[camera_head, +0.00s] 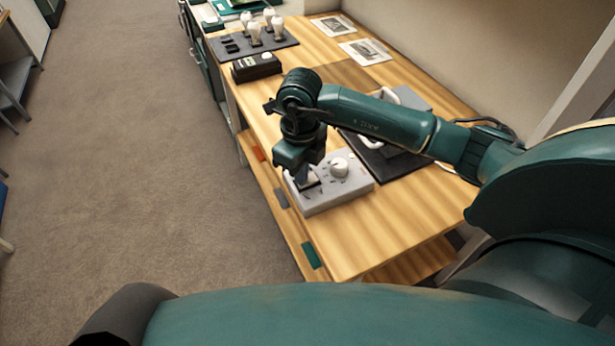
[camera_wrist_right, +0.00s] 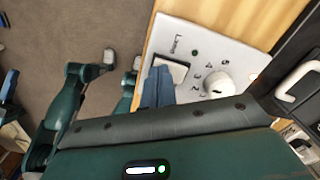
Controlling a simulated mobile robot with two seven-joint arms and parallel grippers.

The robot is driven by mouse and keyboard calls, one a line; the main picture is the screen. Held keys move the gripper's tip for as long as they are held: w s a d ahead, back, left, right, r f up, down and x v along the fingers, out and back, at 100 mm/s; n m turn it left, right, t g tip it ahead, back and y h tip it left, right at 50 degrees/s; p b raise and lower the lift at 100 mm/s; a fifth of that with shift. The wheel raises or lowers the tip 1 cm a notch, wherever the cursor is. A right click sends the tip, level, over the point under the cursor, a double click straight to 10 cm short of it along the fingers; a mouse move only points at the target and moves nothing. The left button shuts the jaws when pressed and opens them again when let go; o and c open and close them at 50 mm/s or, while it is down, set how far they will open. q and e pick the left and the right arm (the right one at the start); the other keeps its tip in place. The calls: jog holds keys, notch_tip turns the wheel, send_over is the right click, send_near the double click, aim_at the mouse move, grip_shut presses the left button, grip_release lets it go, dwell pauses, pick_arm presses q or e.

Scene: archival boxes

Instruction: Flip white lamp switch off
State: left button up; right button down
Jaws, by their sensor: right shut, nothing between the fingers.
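The light grey lamp control box (camera_head: 335,193) sits near the table's left edge in the head view. Its face shows in the right wrist view (camera_wrist_right: 207,40), with a "Lamp" label, a small dark green indicator (camera_wrist_right: 195,53), a round white knob (camera_wrist_right: 218,84) and a white rocker switch (camera_wrist_right: 176,70) in a dark frame. My right gripper (camera_head: 304,181) points down over the switch end of the box. In the wrist view its blue-grey fingers (camera_wrist_right: 158,88) are shut and empty, at the switch's left side, hiding part of it. I cannot tell whether they touch it. My left gripper is not in view.
A dark board with a white-handled grey object (camera_head: 397,98) lies behind the box, partly under my right arm. Farther off are a black device (camera_head: 257,67), a dark mat with white bulb-like pieces (camera_head: 254,33) and printed sheets (camera_head: 364,51). The wood in front of the box is clear.

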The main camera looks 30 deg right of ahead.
jog(key=shift+r+p, duration=2.35)
jog(key=shift+r, duration=1.1)
